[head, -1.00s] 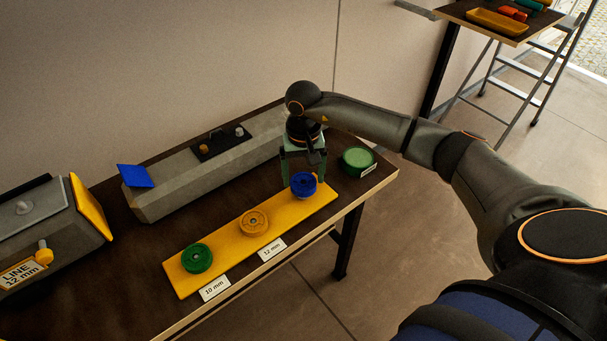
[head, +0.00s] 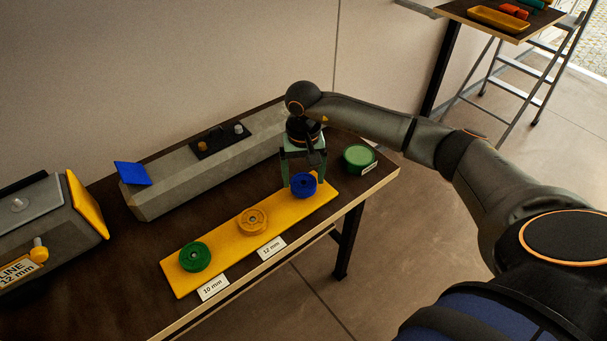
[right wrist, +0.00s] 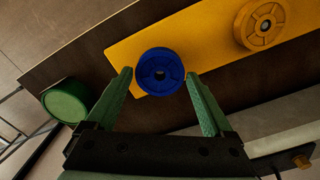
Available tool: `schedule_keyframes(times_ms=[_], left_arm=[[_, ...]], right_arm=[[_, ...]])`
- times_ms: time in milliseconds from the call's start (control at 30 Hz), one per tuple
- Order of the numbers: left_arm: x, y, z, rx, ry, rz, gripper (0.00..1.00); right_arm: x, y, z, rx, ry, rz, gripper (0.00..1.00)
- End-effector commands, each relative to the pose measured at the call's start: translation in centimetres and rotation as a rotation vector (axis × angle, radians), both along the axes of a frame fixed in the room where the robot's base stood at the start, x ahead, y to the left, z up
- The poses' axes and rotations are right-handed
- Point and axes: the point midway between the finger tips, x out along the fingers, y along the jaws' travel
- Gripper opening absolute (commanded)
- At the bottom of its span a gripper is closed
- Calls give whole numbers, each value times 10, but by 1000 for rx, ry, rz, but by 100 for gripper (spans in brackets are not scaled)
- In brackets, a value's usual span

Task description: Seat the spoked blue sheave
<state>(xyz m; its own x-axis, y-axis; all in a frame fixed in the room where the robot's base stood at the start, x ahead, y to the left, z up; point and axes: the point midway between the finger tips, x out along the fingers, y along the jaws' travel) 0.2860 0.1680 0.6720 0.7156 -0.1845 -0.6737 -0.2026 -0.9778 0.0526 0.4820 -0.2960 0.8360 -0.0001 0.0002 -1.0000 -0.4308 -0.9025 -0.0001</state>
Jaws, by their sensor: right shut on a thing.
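The spoked blue sheave (head: 304,185) is at the right end of the yellow board (head: 228,234) on the bench. My right gripper (head: 303,179) is over it, pointing down. In the right wrist view the blue sheave (right wrist: 160,72) lies between the green fingertips (right wrist: 160,76), and the jaws are shut on it. Any lift off the board is too small to tell. An orange sheave (head: 253,221) and a green sheave (head: 195,257) lie farther left on the board. My left gripper is out of view.
A grey spar (head: 200,173) with a blue end plate (head: 133,174) and a dark fitting with pegs (head: 219,140) lies behind the board. Another spar (head: 68,239) with a yellow plate and peg is at left. A green round tub (head: 359,158) stands right of the gripper.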

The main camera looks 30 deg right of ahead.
Motion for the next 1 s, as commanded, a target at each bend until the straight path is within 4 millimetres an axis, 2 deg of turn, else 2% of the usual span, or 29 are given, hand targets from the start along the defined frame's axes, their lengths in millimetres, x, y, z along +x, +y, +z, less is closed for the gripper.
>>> schedule_keyframes(times_ms=[500,900,933,1000], left_arm=[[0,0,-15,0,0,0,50],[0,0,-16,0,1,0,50],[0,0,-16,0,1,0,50],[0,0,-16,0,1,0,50]], right_arm=[[0,0,-17,0,0,-1,20],[0,0,-17,0,0,-1,20],[0,0,-17,0,0,-1,90],[0,0,-17,0,0,-1,98]])
